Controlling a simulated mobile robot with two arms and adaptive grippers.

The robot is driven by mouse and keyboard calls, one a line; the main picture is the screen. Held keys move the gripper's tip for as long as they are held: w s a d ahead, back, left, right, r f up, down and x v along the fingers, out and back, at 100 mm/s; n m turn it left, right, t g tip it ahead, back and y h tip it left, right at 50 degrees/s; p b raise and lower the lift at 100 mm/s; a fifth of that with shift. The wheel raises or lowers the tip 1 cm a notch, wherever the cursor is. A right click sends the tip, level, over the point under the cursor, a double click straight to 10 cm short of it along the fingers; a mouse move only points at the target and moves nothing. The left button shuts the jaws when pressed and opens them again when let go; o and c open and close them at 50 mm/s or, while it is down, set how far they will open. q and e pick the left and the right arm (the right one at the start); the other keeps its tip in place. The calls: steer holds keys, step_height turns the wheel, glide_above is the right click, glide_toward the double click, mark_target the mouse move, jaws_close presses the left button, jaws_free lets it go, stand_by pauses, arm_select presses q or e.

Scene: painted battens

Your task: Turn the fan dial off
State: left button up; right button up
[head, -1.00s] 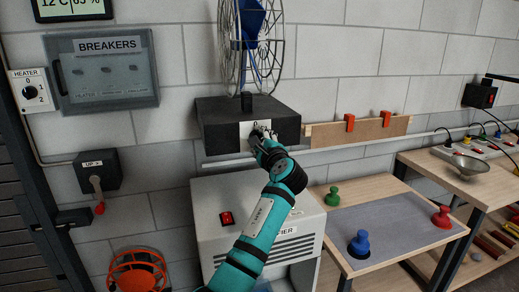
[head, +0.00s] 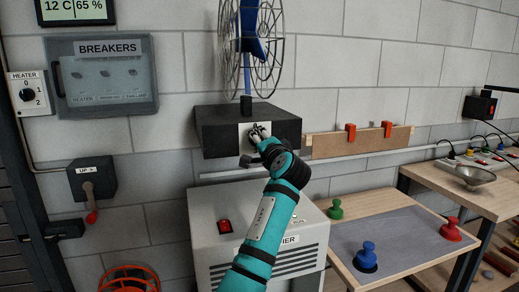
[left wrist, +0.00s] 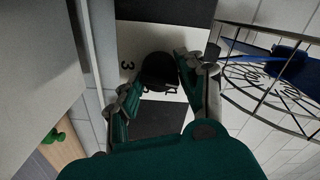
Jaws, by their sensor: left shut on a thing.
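The fan dial (left wrist: 158,74) is a black knob on a white plate (left wrist: 157,43), on the front of the dark box (head: 224,135) under the caged fan (head: 262,75). A "3" shows on the plate in the left wrist view; I cannot read the dial's setting. My left gripper (head: 257,133) is at the plate, its fingers shut on the dial, one on each side in the left wrist view (left wrist: 154,80). The fingers hide most of the dial in the head view. My right gripper is not in view.
A grey cabinet (head: 212,260) with a red switch (head: 224,226) stands below the box. The breaker panel (head: 141,76), heater dial (head: 27,95) and a lever box (head: 90,178) are on the wall at left. A table with coloured knobs (head: 367,256) stands at right.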

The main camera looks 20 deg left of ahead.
arm_select(q)
steer(key=shift+f+n+b, duration=0.15)
steer(key=shift+n+b, duration=0.2)
steer(key=shift+n, duration=0.35)
steer(key=o, duration=1.2)
steer(key=shift+c, duration=0.2)
steer(key=v, duration=0.7)
steer(key=shift+s+d, duration=0.15)
steer(key=shift+s, duration=0.05)
